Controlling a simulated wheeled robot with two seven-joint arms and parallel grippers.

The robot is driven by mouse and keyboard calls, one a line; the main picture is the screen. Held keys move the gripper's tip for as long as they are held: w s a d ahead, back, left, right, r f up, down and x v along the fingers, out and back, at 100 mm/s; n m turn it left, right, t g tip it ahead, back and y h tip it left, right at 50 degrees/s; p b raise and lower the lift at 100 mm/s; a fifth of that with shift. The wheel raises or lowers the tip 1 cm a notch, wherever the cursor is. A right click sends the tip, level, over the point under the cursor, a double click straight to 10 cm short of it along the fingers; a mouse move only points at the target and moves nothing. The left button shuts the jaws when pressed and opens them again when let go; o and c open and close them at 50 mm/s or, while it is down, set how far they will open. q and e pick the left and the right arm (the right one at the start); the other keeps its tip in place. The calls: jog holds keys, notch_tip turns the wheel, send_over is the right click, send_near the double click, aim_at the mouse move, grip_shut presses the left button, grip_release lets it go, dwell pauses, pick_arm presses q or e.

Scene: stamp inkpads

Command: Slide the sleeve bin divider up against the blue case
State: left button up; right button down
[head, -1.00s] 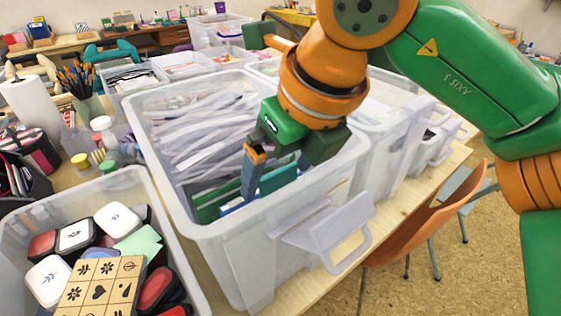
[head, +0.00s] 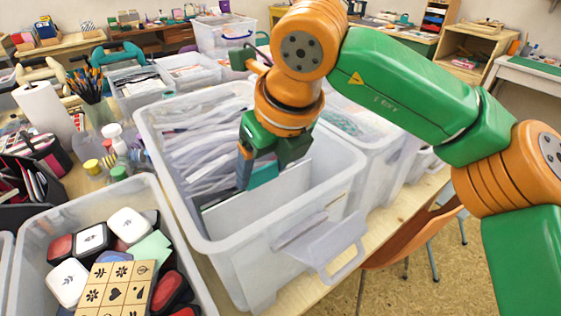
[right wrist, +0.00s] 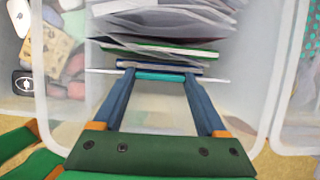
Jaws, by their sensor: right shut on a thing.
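The sleeve bin divider (head: 262,203) is a pale panel standing across the clear bin (head: 230,240), with a teal strip (right wrist: 160,76) at its top. My right gripper (right wrist: 160,80) is shut on that teal strip; in the head view it (head: 262,172) reaches down into the bin. The blue case (right wrist: 165,66) shows in the right wrist view as a dark blue edge just beyond the divider, on the sleeve side. The two look very close; I cannot tell if they touch. In the head view the panel and gripper hide the case. My left gripper is not in view.
The bin's near part is empty. A stamp and inkpad bin (head: 35,235) stands at left; another clear bin (head: 390,150) adjoins on the right.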

jog(key=shift+w+a+r, duration=0.2)
jog(key=shift+w+a, duration=0.2)
jog(key=shift+w, duration=0.1)
jog(key=shift+f, duration=0.15)
grip_release()
jog(key=shift+w, duration=0.1)
jog(key=v, duration=0.7)
jog(key=shift+f, duration=0.1)
